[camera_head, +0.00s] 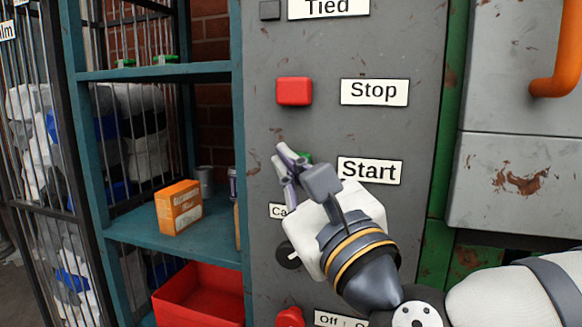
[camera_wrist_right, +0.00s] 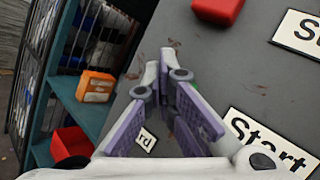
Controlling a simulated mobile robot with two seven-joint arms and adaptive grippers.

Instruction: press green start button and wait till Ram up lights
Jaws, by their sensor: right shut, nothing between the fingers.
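The green start button (camera_head: 305,157) is left of the "Start" label (camera_head: 370,170) on the grey control panel (camera_head: 410,130). Only a sliver of it shows, as my right gripper (camera_head: 281,156) covers the rest. The right gripper is shut and empty, its fingertips in front of the panel just left of the button. I cannot tell whether it touches the panel. In the right wrist view the fingertips (camera_wrist_right: 160,68) meet near the panel, with the "Start" label (camera_wrist_right: 268,145) at lower right. No "Ram up" light is in view. My left gripper is not in view.
A red button (camera_head: 294,91) marked "Stop" is above the start button. A black knob (camera_head: 288,255) and a red knob (camera_head: 290,317) are below. A teal shelf (camera_head: 150,73) with an orange box (camera_head: 179,207) and a red bin (camera_head: 200,295) stands left. An orange handle (camera_head: 560,70) is at right.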

